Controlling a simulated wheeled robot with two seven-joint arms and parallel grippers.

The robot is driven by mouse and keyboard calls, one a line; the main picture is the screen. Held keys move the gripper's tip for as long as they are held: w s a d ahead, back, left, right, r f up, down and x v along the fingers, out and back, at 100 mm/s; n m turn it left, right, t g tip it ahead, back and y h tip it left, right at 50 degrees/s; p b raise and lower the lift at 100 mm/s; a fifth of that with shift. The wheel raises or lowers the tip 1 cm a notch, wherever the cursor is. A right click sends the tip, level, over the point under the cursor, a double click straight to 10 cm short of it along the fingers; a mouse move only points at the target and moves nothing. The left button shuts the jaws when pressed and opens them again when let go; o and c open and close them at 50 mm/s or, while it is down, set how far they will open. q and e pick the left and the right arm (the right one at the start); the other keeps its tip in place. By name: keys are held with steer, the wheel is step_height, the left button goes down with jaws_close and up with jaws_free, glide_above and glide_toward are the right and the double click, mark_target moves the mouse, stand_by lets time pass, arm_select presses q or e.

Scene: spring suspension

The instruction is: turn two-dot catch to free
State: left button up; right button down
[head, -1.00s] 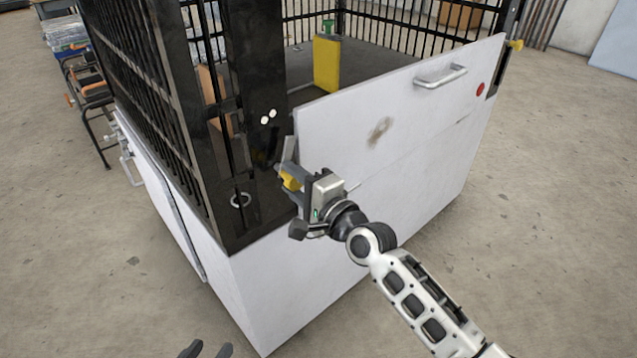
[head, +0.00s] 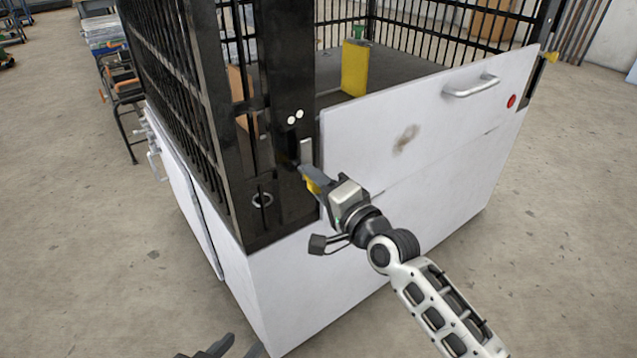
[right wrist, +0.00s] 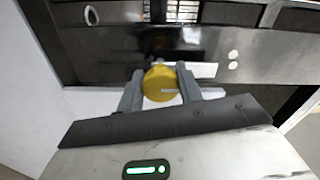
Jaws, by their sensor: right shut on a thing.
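The two-dot catch has a yellow knob (right wrist: 160,83) and a pale flat bar (right wrist: 198,70), set by the edge of the black post. In the head view the bar (head: 306,151) points up along the post, just left of the white panel's edge. Two white dots (head: 295,117) mark the post above it; they also show in the right wrist view (right wrist: 233,60). My right gripper (head: 309,180) is shut on the yellow knob, one finger on each side. My left gripper (head: 232,350) is partly visible at the bottom edge, its dark fingers apart and empty.
A black barred cage stands above the white base. A yellow block (head: 355,68) stands inside.

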arm_select(q)
steer(key=shift+w, duration=0.1)
arm_select(e)
steer(key=c, duration=0.9)
jaws_free()
steer(key=shift+c, duration=0.2)
arm_select(q)
steer(key=shift+w+r+p, duration=0.1)
steer(key=shift+r+p, duration=0.25)
steer(key=shift+p, duration=0.35)
arm_select(e)
steer(key=v, duration=1.6)
arm_select(q)
steer(key=shift+f, duration=0.1)
